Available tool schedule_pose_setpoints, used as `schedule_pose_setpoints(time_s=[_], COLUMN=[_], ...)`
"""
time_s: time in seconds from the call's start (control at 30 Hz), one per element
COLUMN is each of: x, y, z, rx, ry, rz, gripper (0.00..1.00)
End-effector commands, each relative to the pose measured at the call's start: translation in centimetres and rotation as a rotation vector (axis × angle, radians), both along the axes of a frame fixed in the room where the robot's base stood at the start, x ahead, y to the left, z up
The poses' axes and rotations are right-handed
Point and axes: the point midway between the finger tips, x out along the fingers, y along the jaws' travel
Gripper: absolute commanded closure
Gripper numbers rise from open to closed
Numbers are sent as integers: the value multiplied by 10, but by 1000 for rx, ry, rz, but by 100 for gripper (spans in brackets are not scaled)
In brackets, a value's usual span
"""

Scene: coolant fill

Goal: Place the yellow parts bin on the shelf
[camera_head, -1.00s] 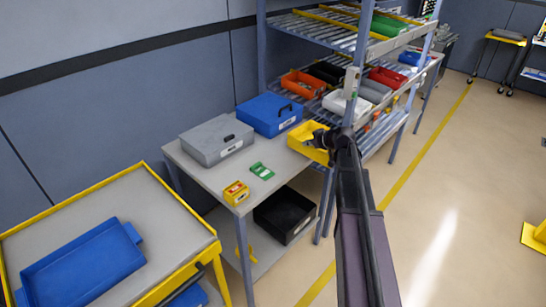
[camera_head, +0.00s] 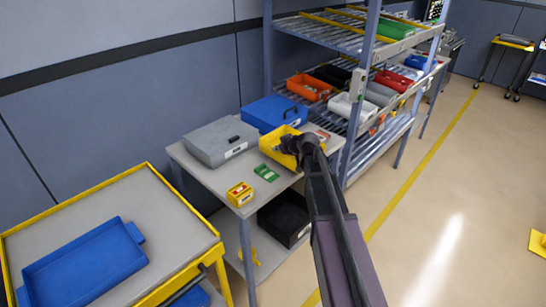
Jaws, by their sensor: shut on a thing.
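The yellow parts bin (camera_head: 271,148) is at the right part of the grey side table, in front of the blue case. My gripper (camera_head: 290,146) is shut on the bin at its right side. I cannot tell whether the bin touches the table top. The shelf is a rack with roller levels (camera_head: 345,128) behind and to the right of the bin. Its middle level holds an orange bin (camera_head: 309,87), a white bin (camera_head: 341,106) and several others. My arm hides part of the table's right edge.
The grey table (camera_head: 215,178) also holds a grey case (camera_head: 222,140), a blue case (camera_head: 273,113), a green card (camera_head: 266,173) and a small yellow box (camera_head: 240,194). A black bin (camera_head: 286,216) sits below. A yellow-edged cart (camera_head: 110,207) with a blue tray (camera_head: 82,266) stands at left.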

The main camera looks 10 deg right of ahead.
Motion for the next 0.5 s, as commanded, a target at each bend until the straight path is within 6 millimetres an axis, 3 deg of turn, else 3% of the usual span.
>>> schedule_pose_setpoints(time_s=[0.27, 0.5], x=[0, 2], y=[1, 13], z=[0, -8], rx=[-1, -2], ry=[0, 0], rz=[1, 1], gripper=[100, 100])
